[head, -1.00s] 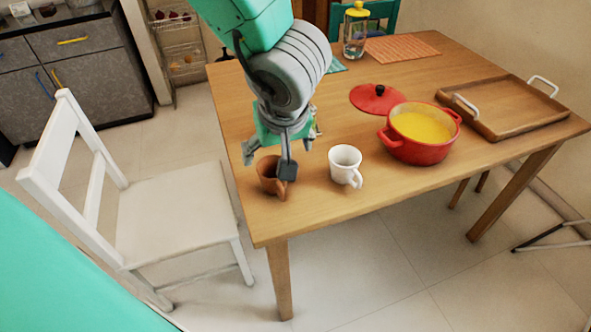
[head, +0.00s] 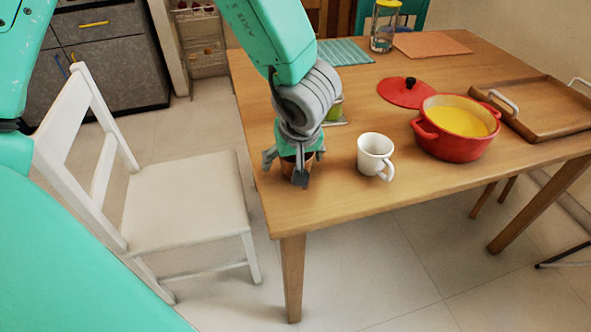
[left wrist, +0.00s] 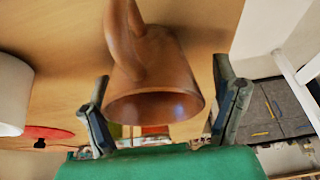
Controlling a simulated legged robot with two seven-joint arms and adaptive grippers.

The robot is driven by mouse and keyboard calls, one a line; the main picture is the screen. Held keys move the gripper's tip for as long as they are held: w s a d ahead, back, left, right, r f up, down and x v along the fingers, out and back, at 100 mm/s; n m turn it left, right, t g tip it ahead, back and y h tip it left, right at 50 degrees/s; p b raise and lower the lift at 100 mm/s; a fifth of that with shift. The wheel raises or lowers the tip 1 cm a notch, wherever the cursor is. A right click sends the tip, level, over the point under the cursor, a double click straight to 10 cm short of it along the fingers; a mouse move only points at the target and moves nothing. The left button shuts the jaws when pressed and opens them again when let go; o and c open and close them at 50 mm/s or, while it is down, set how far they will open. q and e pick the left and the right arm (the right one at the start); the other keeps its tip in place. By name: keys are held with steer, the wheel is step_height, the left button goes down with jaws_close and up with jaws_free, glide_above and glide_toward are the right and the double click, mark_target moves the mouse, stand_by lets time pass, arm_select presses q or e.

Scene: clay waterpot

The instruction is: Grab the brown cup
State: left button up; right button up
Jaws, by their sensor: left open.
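The brown cup (left wrist: 170,72) stands on the wooden table near its left front corner. In the head view it is mostly hidden behind my left gripper (head: 285,168). The left wrist view shows its rim and its handle, with one finger of my left gripper (left wrist: 163,75) on each side. The gripper is open and reaches down over the cup. Small gaps show between the fingers and the cup's sides. My right gripper is not in view.
A white mug (head: 374,153) stands close to the right of the gripper. A red pot (head: 455,146) with yellow contents, its red lid (head: 408,93) and a wooden tray (head: 548,112) are farther right. A white chair (head: 188,200) stands left of the table.

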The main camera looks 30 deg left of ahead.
arm_select(q)
steer(key=shift+a, duration=0.1)
steer(key=shift+d+r, duration=0.2)
steer(key=shift+d, duration=0.45)
steer(key=c, duration=1.1)
steer(key=shift+d, duration=0.2)
steer(key=shift+c, duration=1.2)
steer(key=shift+a, duration=0.1)
